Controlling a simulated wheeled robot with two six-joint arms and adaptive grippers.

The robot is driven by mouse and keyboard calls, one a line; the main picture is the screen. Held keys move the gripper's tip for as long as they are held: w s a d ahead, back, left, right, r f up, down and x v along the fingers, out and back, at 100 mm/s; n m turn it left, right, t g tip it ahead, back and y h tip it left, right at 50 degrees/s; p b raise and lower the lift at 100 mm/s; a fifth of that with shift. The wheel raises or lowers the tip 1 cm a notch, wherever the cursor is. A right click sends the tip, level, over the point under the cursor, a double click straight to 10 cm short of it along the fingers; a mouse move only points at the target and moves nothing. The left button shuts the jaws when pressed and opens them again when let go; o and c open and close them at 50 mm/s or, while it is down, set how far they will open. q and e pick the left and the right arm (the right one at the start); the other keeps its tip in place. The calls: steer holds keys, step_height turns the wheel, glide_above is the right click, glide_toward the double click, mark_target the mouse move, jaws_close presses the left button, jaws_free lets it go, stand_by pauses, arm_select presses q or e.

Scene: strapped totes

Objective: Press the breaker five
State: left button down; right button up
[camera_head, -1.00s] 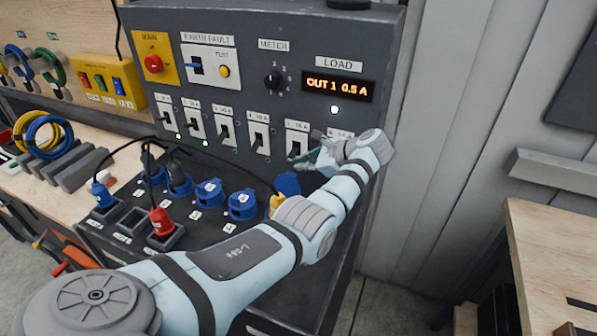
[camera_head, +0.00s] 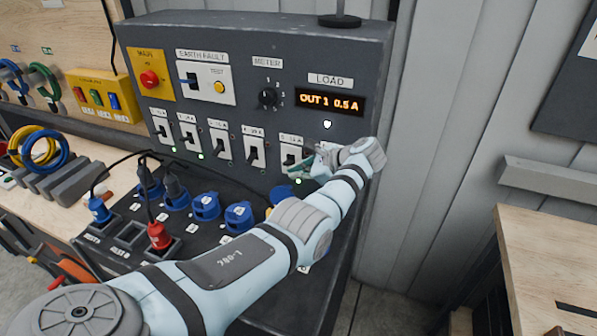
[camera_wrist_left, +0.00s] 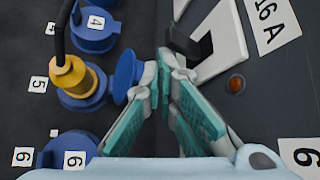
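Breaker five (camera_head: 291,155) is a white plate with a black lever in the row of breakers on the grey panel. A small green lamp glows below it. In the left wrist view its plate (camera_wrist_left: 222,42) and lever show at the top, beside a 16 A label. My left gripper (camera_head: 312,165) is at the lower right of breaker five and partly covers that end of the row. In the left wrist view its teal-padded fingers (camera_wrist_left: 166,72) come together at the tips, close to the lever, with nothing seen between them. Contact with the lever cannot be told. My right gripper is not in view.
Blue sockets (camera_head: 239,216) and a red plug (camera_head: 159,236) with cables lie on the sloped deck below the breakers. A yellow plug (camera_wrist_left: 75,78) stands near the fingers. The load display (camera_head: 330,101) reads OUT 1 0.5 A. A wooden bench (camera_head: 545,260) stands right.

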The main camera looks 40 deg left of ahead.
arm_select(q)
steer(key=shift+w+a+r, duration=0.1)
steer(key=shift+r, duration=0.3)
steer(key=v, duration=1.1)
steer(key=shift+d, duration=0.5)
steer(key=shift+f, duration=0.1)
